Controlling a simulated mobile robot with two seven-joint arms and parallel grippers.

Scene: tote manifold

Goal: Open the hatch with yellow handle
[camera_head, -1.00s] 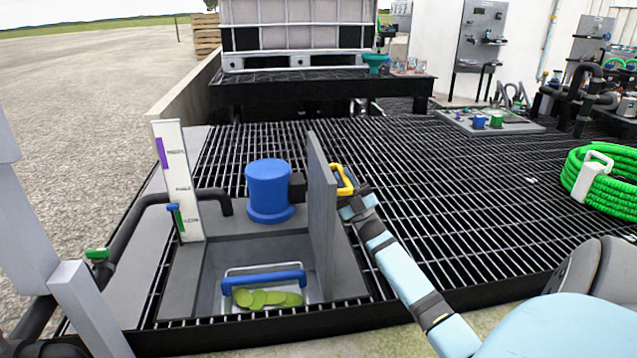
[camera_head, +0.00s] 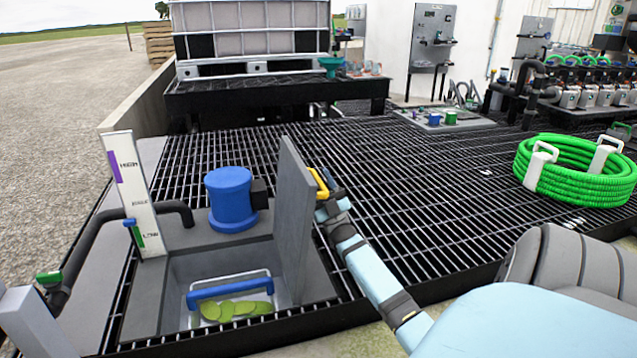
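The grey hatch (camera_head: 294,215) stands raised, nearly upright, on the right side of a square opening in the grating. Its yellow handle (camera_head: 319,184) is on the right face near the top. My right gripper (camera_head: 328,196), at the end of a light blue arm, is at the handle from the right. The fingers are small and partly hidden, so I cannot tell whether they are closed around it. Inside the opening is a container with a blue bar handle (camera_head: 231,288) and flat green pieces (camera_head: 235,309). My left gripper is not in view.
A blue capped cylinder (camera_head: 231,198) stands behind the opening. A white level gauge (camera_head: 131,193) and dark pipe are at its left. A coiled green hose (camera_head: 575,170) lies at right. Open grating (camera_head: 420,190) lies between. A large tank (camera_head: 250,30) stands behind.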

